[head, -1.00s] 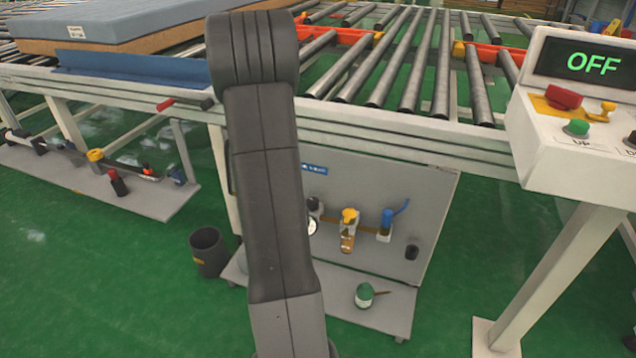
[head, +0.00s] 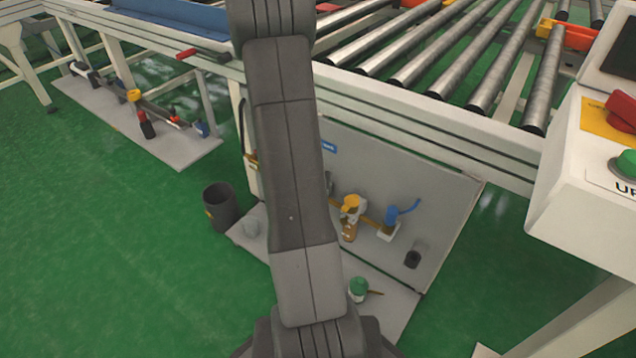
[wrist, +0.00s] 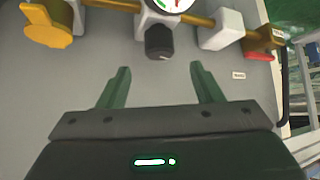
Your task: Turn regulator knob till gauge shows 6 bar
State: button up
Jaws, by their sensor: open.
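The dark regulator knob (wrist: 159,42) sticks out below a white block on the grey panel in the wrist view. The round gauge (wrist: 172,3) is above it, cut off by the top edge. Its white face shows red and green marks, but I cannot read its value. My gripper (wrist: 160,68) is open and empty, with its two green fingers spread on either side below the knob. The knob lies beyond the fingertips, roughly centred between them, and does not appear gripped. In the head view my arm hides the gripper, gauge and knob.
A yellow fitting (wrist: 45,25) is left of the knob and a red-handled valve (wrist: 258,55) right. In the head view, a blue valve (head: 391,216) and black cup (head: 412,258) are on the panel. A green-topped can (head: 358,289) stands below; a dark bin (head: 220,207) is left.

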jog(key=b+x, duration=0.2)
jog(key=x, duration=0.5)
jog(key=shift+w+f, duration=0.2)
jog(key=shift+w, duration=0.05)
jog(key=c, duration=1)
jog(key=shift+r, duration=0.1)
